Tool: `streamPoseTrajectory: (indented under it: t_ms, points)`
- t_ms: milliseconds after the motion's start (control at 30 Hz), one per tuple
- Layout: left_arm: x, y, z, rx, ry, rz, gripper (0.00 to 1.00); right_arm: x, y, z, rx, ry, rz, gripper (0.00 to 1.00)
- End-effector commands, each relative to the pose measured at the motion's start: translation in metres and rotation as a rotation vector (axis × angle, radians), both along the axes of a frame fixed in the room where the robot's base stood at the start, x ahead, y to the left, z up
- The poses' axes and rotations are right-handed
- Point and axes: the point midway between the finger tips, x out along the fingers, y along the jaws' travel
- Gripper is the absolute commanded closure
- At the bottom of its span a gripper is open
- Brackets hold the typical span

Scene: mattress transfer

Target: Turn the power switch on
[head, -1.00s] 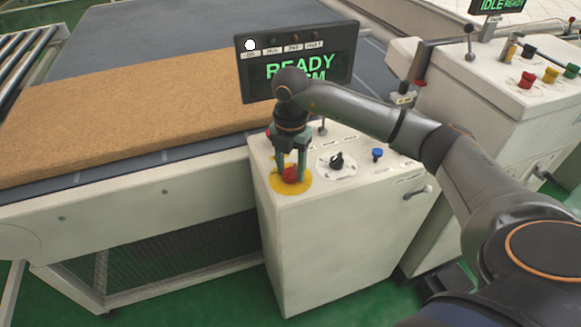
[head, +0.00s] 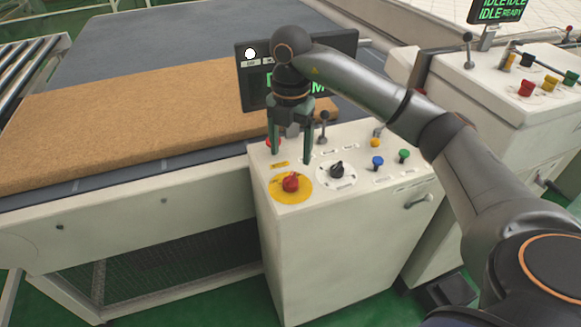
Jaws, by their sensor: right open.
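The white control cabinet (head: 330,245) stands in the middle of the head view. On its top is a red rotary knob (head: 291,183) on a round yellow plate (head: 277,194), which looks like the power switch. Beside it is a black selector knob (head: 337,170) on a white dial. My right gripper (head: 290,160) is open and empty, pointing down, above and behind the red knob and apart from it. The display screen (head: 246,88) behind is lit, with green text partly hidden by my right arm. My left gripper is not in view.
A blue button (head: 377,161), a green button (head: 403,155) and a small lever (head: 323,128) are also on the cabinet top. A tan mattress slab (head: 120,115) lies on the conveyor at left. A second control cabinet (head: 490,120) stands at right.

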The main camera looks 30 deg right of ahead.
Motion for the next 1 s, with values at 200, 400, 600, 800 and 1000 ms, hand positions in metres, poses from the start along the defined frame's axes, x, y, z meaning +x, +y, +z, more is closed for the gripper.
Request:
streamPoseTrajectory:
  t_ms: [200, 400, 600, 800, 1000]
  points:
    - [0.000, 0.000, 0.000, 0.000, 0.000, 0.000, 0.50, 0.001, 0.000, 0.033, 0.000, -0.002, -0.001, 0.23]
    - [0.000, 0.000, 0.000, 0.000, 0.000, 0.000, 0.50, 0.000, 0.000, 0.040, 0.001, 0.001, -0.001, 0.23]
    - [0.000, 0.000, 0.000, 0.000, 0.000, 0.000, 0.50, 0.000, 0.000, 0.040, 0.001, 0.001, -0.001, 0.23]
    - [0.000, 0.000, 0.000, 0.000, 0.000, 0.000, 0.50, 0.000, 0.000, 0.040, 0.001, 0.001, -0.001, 0.23]
    - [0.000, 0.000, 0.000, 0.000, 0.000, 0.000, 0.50, -0.001, 0.020, 0.025, 0.068, 0.010, 0.062, 0.23]
